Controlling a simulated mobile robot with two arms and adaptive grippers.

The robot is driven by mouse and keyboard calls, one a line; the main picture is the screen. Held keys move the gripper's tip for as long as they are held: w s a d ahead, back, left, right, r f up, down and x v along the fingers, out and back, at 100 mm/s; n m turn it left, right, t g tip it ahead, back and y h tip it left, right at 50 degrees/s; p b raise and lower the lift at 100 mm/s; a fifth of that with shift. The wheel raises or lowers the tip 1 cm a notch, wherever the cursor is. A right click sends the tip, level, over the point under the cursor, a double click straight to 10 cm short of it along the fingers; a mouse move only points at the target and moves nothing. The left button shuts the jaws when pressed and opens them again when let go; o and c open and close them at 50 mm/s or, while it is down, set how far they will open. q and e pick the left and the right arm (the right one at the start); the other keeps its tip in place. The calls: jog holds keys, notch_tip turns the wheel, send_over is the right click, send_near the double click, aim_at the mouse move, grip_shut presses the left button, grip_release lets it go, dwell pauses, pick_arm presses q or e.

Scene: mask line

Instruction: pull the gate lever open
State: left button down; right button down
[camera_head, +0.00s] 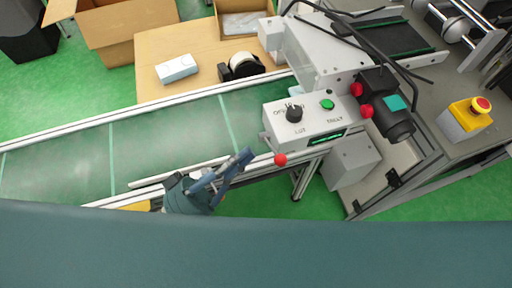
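A red ball knob (281,160), which looks like the end of the gate lever, sits at the near edge of the conveyor, below the white control box (305,122). The lever's rod is mostly hidden. My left gripper (243,158) reaches up and right over the near rail, its fingertips short of the red knob in the picture, with a gap between them. It appears to hold nothing. Its two fingers overlap from this angle, so their opening is unclear. My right gripper is not in view.
The green conveyor belt (165,142) runs left from the machine and looks empty. A cardboard table (205,75) behind it bears a white box (177,69) and a tape roll (241,65). A yellow emergency-stop box (464,119) stands at right. Black cables hang over the machine.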

pick_arm(q)
jog(key=b+v, duration=0.1)
jog(key=v, duration=0.4)
jog(key=shift+f, duration=0.15)
dwell(0.4)
